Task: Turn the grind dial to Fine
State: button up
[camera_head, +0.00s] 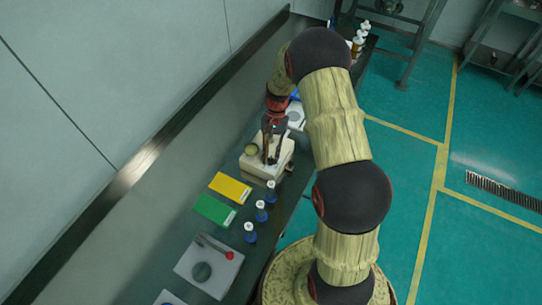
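A small cream-coloured machine (258,168) stands on the dark bench, below my gripper. A round olive-tan part (251,149) shows on its left side. My gripper (271,158) points down over the top of the machine, its dark fingers just right of the round part. The fingers overlap the machine in the picture; I cannot tell whether they touch it or how far apart they are. The grind dial and any Fine marking are too small or hidden to make out.
A wall runs along the left.

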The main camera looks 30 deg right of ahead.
jog(key=o, duration=0.4)
jog(key=v, duration=1.2)
dwell(0.4)
